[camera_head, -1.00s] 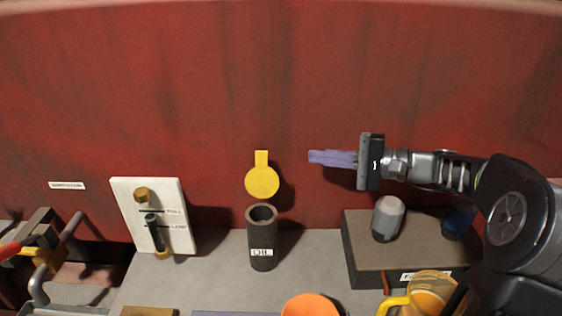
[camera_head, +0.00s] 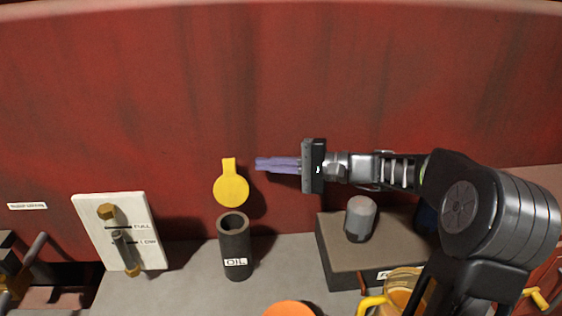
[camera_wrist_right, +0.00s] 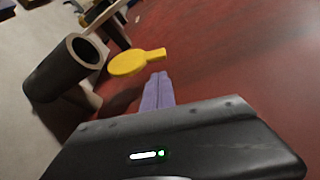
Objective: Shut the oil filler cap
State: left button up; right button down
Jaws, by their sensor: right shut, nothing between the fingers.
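The yellow oil filler cap (camera_head: 231,190) stands raised above the dark filler tube (camera_head: 235,262) marked OIL, whose mouth is open. The cap's tab points up along the red wall. My right gripper (camera_head: 258,164) is shut and empty, its purple fingers pointing left, a little to the right of the cap's tab. In the right wrist view the fingertips (camera_wrist_right: 157,76) lie close to the cap (camera_wrist_right: 127,63), and the open tube (camera_wrist_right: 66,68) is to the left. I cannot tell whether the fingers touch the cap. My left gripper is not in view.
A white dipstick board (camera_head: 128,262) marked FULL and LOW stands left of the tube. A dark block (camera_head: 340,263) with a grey knob (camera_head: 360,218) is to the right. An orange round thing (camera_head: 290,309) and a yellow-handled jug (camera_head: 405,290) are in front.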

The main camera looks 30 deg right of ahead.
aim_at(231, 183)
jog(key=x, duration=0.5)
jog(key=shift+p, duration=0.4)
